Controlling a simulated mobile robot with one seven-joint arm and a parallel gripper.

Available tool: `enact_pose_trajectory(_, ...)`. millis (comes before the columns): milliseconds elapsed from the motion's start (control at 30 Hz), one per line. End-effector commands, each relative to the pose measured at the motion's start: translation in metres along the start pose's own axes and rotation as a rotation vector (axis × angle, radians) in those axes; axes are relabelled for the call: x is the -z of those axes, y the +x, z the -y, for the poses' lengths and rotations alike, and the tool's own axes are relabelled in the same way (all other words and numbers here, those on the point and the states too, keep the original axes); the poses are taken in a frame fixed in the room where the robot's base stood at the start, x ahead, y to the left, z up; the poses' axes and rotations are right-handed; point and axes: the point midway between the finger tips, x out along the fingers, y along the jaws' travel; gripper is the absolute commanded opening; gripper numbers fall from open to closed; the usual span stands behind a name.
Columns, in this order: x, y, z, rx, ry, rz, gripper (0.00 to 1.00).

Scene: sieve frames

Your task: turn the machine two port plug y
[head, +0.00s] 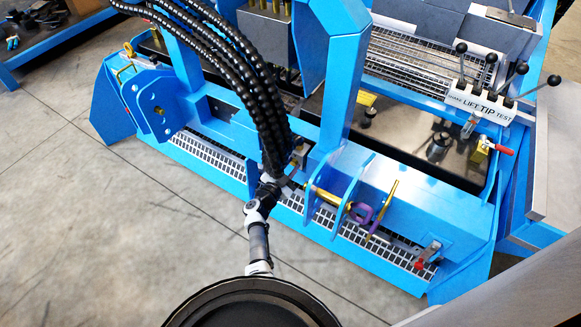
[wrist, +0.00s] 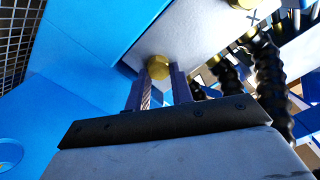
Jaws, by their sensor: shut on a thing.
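In the wrist view a round brass plug (wrist: 159,67) sits on a pale grey block (wrist: 195,45) fixed to the blue machine. My gripper (wrist: 160,80) has its two fingers closed on either side of this plug, near its head. The plug is still at the face of the block; how far it is turned or seated cannot be told. In the head view my arm reaches up to the blue machine (head: 240,135), and my gripper is mostly hidden beside the black hoses (head: 262,110). The plug itself cannot be made out there.
More brass fittings (wrist: 250,35) and dark ribbed hoses (wrist: 272,85) lie close on the right in the wrist view. Open floor lies left.

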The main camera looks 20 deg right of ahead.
Motion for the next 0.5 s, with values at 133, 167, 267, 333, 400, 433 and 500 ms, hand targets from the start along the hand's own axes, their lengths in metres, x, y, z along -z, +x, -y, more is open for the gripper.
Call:
enact_pose_trajectory(133, -0.0006, -0.0007, -0.0004, 0.000, 0.023, 0.001, 0.00)
enact_pose_trajectory(167, -0.0006, -0.0007, -0.0004, 0.000, 0.026, 0.001, 0.00)
enact_pose_trajectory(267, -0.0006, -0.0007, -0.0004, 0.000, 0.031, 0.001, 0.00)
enact_pose_trajectory(333, -0.0006, -0.0007, -0.0004, 0.000, 0.032, 0.001, 0.00)
enact_pose_trajectory(400, -0.0006, -0.0007, -0.0005, 0.000, 0.032, 0.001, 0.00)
enact_pose_trajectory(433, -0.0006, -0.0007, -0.0005, 0.000, 0.032, 0.001, 0.00)
enact_pose_trajectory(500, -0.0006, -0.0007, -0.0005, 0.000, 0.031, 0.001, 0.00)
